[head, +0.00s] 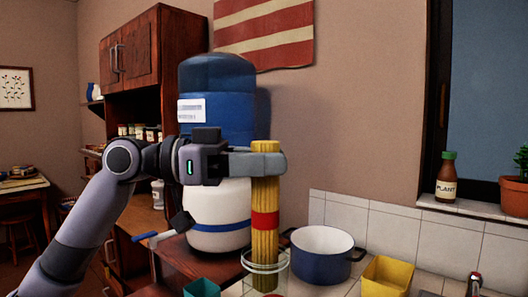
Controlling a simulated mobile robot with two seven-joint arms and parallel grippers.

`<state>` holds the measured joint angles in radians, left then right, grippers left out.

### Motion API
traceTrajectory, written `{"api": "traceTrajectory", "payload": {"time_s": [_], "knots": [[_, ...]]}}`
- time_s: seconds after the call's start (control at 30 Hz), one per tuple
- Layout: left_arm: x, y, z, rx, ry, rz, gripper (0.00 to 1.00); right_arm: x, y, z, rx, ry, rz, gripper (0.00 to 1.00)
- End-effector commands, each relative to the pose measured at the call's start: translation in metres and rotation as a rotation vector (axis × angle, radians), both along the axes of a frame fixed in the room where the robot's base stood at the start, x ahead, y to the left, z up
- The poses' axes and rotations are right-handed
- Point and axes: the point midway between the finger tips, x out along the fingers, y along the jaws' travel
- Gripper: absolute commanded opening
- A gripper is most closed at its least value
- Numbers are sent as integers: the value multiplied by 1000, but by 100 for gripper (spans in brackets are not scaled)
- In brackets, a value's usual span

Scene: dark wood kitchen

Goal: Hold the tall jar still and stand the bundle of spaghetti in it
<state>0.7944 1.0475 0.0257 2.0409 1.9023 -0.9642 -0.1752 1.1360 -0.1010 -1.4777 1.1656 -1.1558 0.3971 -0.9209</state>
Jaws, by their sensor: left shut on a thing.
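The bundle of spaghetti (265,195) is yellow with a red band and stands upright. My left gripper (268,163) is shut on it near its top, above the band. The clear glass jar (285,266) is at the bottom of the picture, with its rim around the bundle's lower part. The bundle's lower end shows through the glass and looks to be inside the jar. The jar's lower part is cut off by the picture edge. My right gripper is not in view, so I cannot tell whether it holds the jar.
A blue pot (322,265) with a white inside stands close right of the jar, with a yellow container (385,277) beyond it. A teal container (201,288) is at the lower left. A large blue-and-white water dispenser (217,100) stands behind my left gripper.

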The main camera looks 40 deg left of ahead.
Motion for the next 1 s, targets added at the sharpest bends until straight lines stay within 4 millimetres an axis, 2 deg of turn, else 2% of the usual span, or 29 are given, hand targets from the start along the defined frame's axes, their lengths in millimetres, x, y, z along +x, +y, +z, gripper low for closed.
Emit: {"api": "traceTrajectory", "payload": {"time_s": [1.0], "knots": [[0, 0, -41, 0, -1, 0, 0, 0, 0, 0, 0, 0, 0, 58]]}}
